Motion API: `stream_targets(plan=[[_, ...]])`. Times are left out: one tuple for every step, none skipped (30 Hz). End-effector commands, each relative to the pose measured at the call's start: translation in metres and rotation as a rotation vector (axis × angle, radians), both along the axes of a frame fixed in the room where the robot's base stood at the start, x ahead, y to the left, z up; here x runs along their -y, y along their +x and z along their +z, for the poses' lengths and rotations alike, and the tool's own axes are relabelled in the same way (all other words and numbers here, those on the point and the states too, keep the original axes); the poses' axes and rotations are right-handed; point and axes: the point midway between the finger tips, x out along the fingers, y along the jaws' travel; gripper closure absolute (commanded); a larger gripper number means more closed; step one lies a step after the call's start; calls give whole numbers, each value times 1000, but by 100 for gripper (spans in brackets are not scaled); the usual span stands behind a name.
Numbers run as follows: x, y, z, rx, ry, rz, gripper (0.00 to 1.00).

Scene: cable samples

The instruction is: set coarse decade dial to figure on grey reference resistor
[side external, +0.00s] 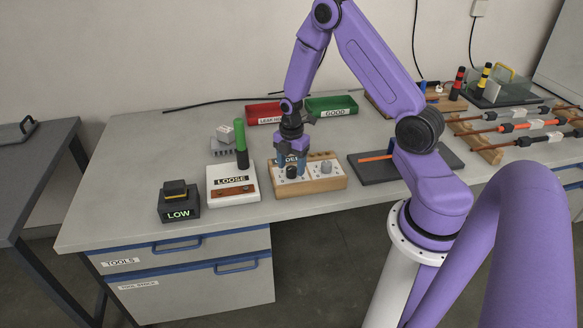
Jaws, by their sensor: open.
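My gripper (290,165) is at the wooden decade box, pointing down, with its open fingers around or just above a black dial. The wooden box (323,184) has a pale top with a black dial (291,172) on the left and a grey dial (326,167) on the right. My gripper partly hides the box's label and back left part. I cannot tell whether the fingers touch the black dial. The dial figures are too small to read. A small grey block (226,133) on a finned base stands at the back left; I cannot tell if it is the reference resistor.
A white unit marked LOOSE (232,196) with a green-and-black upright handle (240,145) stands left of the box. A black unit showing LOW (179,207) is farther left. Red (264,112) and green (332,106) trays sit behind. A dark board (372,170) lies to the right.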

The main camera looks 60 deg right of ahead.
Motion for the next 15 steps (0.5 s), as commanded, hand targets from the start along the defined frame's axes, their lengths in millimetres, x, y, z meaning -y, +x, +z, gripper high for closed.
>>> stream_targets(plan=[[0,0,-5,-1,0,0,39],[0,0,-7,-1,0,0,39],[0,0,-10,-1,0,0,39],[0,0,-11,0,0,0,39],[0,0,-12,0,0,0,39],[0,0,-13,1,0,0,39],[0,0,-14,1,0,0,39],[0,0,-14,1,0,0,39],[0,0,-15,1,0,0,39],[0,0,-15,1,0,0,39],[0,0,-15,2,0,0,39],[0,0,-15,2,0,0,39],[0,0,-15,2,0,0,39],[0,0,-15,1,0,0,39],[0,0,-15,1,0,0,39]])
